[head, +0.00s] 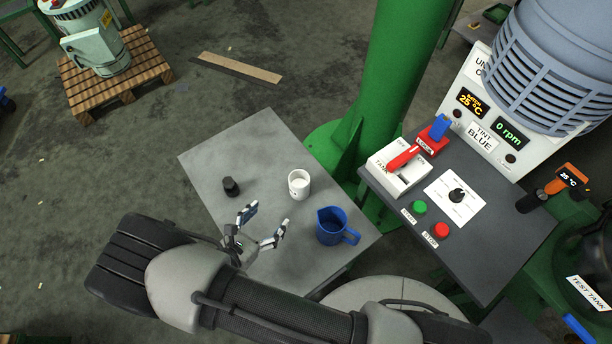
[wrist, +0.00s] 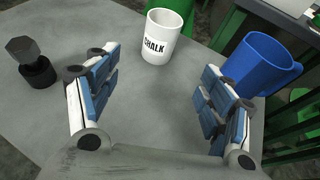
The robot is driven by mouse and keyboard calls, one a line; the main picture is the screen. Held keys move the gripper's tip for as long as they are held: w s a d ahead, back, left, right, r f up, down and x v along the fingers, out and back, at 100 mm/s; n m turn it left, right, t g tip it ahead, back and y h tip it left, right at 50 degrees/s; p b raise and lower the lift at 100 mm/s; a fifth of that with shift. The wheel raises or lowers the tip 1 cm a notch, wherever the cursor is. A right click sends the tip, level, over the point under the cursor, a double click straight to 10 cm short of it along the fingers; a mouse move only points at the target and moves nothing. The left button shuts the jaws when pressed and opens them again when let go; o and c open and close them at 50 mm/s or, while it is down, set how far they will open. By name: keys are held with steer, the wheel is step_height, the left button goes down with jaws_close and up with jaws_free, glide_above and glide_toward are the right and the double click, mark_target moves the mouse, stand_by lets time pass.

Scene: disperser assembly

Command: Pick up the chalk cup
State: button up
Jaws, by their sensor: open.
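The chalk cup (head: 299,184) is a white, open-topped cup standing upright on the grey table (head: 240,140). In the wrist view the cup (wrist: 162,37) shows the black word CHALK and stands beyond the fingertips, between the lines of the two fingers. My gripper (head: 266,221) is open and empty over the table, on the near side of the cup. In the wrist view its blue-padded fingers (wrist: 155,85) are spread wide and do not touch the cup.
A blue jug (head: 331,227) stands to the right of the cup, close to the right finger. A small dark, knobbed object (head: 231,187) stands on the left. A green column (head: 385,90) rises behind the table. A control panel (head: 500,230) with buttons is at the right.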

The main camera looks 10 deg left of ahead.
mark_target(294, 191)
steer(key=b+x, duration=0.3)
steer(key=x, duration=1.4)
steer(key=shift+w+f+b, duration=0.1)
steer(key=shift+f+b, duration=0.1)
steer(key=shift+b, duration=0.15)
steer(key=c, duration=1.2)
steer(key=shift+r, duration=0.2)
